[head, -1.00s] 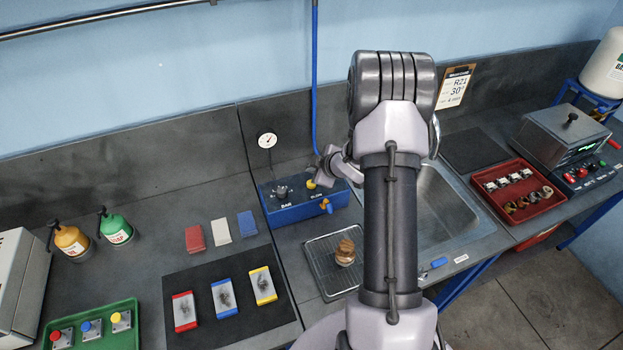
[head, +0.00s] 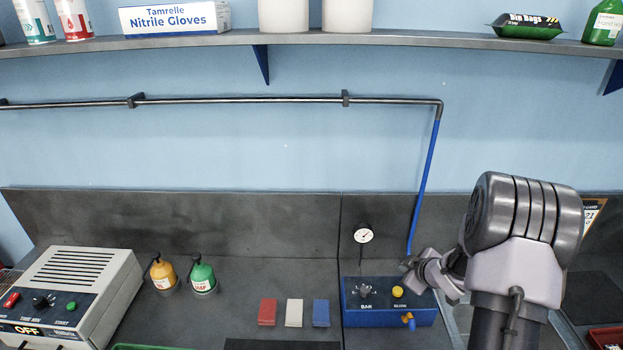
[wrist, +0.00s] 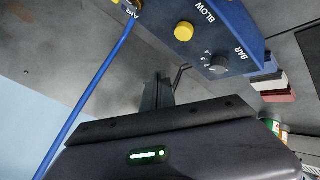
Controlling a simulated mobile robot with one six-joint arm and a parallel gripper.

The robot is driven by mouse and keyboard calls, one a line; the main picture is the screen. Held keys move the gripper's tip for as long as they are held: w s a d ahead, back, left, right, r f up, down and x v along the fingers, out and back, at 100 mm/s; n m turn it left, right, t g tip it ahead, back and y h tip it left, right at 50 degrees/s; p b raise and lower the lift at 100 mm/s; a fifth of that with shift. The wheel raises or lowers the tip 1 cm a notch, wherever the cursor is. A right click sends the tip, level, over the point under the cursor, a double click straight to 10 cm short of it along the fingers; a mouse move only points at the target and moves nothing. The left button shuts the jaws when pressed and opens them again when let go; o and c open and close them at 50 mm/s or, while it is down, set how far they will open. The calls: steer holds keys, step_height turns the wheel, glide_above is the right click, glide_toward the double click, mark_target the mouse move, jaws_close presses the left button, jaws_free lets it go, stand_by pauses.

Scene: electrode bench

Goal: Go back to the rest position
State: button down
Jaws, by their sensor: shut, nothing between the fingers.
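My gripper (wrist: 158,92) shows in the wrist view as dark, narrow fingers held together with nothing between them. In the head view my arm stands at the right, and its wrist end is at the right end of the blue air box (head: 388,316). The fingers are too small there to make out. In the wrist view the blue box (wrist: 222,36) lies beyond the fingertips, with its yellow BLOW button (wrist: 184,31) and grey BAR knob (wrist: 219,65). I cannot tell the exact gap between fingers and box.
A blue hose (head: 424,190) runs down the wall behind the box, near my wrist. A pressure gauge (head: 363,235) stands behind the box. Orange (head: 163,275) and green (head: 202,278) pump bottles and a grey machine (head: 75,290) stand left. A loaded shelf (head: 400,46) crosses above.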

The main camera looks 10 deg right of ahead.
steer(key=s+a+r+m+g+h+b, duration=0.1)
steer(key=s+a+r+m+b, duration=0.35)
steer(key=a+b, duration=0.2)
steer(key=s+a+r+m+h+b, duration=0.1)
steer(key=s+a+r+m+b, duration=0.2)
steer(key=s+a+r+b, duration=0.25)
steer(key=s+a+f+m+g+y+b, duration=0.1)
steer(key=s+a+f+m+y+b, duration=0.1)
steer(key=s+a, duration=0.7)
steer(key=s+a+f+m+g+y+b, duration=0.1)
steer(key=s+a+f+m+y+b, duration=0.1)
steer(key=s+a+b, duration=0.4)
steer(key=s+a+f+y, duration=0.1)
steer(key=s+a+f, duration=0.1)
steer(key=s+a, duration=0.2)
steer(key=shift+s+f+m, duration=0.15)
steer(key=shift+s+m, duration=0.05)
steer(key=shift+m, duration=0.15)
